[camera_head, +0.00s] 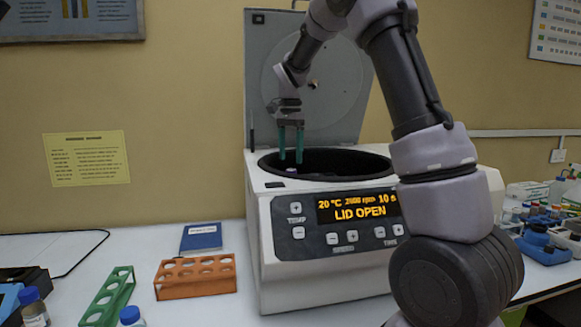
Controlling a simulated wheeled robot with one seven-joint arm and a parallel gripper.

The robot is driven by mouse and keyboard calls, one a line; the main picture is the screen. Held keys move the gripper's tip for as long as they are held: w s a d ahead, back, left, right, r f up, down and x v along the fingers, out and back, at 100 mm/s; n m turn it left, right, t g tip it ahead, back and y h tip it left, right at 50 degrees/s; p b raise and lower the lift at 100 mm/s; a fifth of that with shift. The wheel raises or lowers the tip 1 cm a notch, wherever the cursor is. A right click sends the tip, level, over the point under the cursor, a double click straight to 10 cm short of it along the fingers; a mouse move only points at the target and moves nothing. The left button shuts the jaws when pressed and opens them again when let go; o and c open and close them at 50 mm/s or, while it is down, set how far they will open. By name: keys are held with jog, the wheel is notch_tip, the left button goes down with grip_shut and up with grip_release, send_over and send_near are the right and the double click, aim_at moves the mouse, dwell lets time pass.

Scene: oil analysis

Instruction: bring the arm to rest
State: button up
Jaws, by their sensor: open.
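My gripper (291,143) has two green fingers pointing down, apart from each other, with nothing visible between them. It hangs at the left side of the open bowl of the white centrifuge (285,222), with the fingertips at about the rim. A small pale cap (292,171) shows in the bowl just below the fingers. The raised grey lid (262,80) stands behind my gripper. The centrifuge display (357,208) reads "LID OPEN". My arm reaches across from the right and hides the centrifuge's right part.
An orange rack (196,277) and a green rack (108,297) stand left of the centrifuge, near a blue booklet (201,237). Bottles stand at the front left. Several bottles and blue equipment (545,243) fill the right side. The bench between the booklet and the wall is clear.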

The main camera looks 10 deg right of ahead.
jog(key=s+d+r+n+t+y, duration=0.1)
jog(key=s+d+r+n, duration=0.15)
jog(key=s+r, duration=0.6)
jog(key=s+d+n+t, duration=0.1)
jog(key=s+n+t, duration=0.1)
jog(key=s, duration=0.8)
jog(key=s+d+n+t+y, duration=0.1)
jog(key=s+t, duration=0.3)
jog(key=s, duration=0.7)
jog(key=shift+s+d+f+n, duration=0.2)
jog(key=shift+d+n, duration=0.55)
